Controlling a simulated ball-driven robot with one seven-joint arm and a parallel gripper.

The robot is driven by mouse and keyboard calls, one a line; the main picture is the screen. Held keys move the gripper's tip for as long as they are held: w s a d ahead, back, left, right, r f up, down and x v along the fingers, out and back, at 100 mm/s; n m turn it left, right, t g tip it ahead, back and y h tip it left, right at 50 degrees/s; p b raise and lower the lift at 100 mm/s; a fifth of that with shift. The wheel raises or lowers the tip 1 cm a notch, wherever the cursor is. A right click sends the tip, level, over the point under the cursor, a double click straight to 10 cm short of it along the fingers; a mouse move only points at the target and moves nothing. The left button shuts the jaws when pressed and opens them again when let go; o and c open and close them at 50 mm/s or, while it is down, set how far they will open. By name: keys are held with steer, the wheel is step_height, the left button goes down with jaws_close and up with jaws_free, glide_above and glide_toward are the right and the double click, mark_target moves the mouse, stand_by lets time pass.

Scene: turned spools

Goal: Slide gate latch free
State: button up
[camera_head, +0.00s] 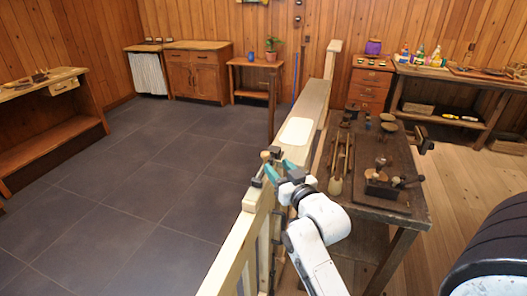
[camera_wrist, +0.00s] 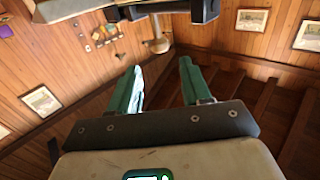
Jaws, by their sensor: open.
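The pale wooden gate (camera_head: 240,232) stands at the end of a low wooden partition. Dark latch pieces (camera_head: 257,182) sit on its top near a small wooden knob (camera_head: 266,156). My gripper (camera_head: 279,169) is right by the latch, its teal fingers pointing toward it. In the wrist view my gripper (camera_wrist: 158,80) is open, with nothing seen between the fingers. A dark bar with block-like ends (camera_wrist: 160,10) crosses the top of that view, beyond the fingertips, beside pale wood (camera_wrist: 72,9). I cannot tell whether the fingers touch the latch.
The partition (camera_head: 312,100) runs back to a post, with a white panel (camera_head: 296,131) on its top. A workbench (camera_head: 400,210) with tools and turned pieces stands close on the right. The tiled floor (camera_head: 130,170) left of the gate is clear.

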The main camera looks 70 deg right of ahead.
mark_target(266, 154)
steer(key=p+x, duration=0.1)
steer(key=x, duration=0.7)
steer(key=shift+w+d, duration=0.25)
steer(key=shift+w, duration=0.05)
jaws_close()
steer(key=shift+r, duration=0.1)
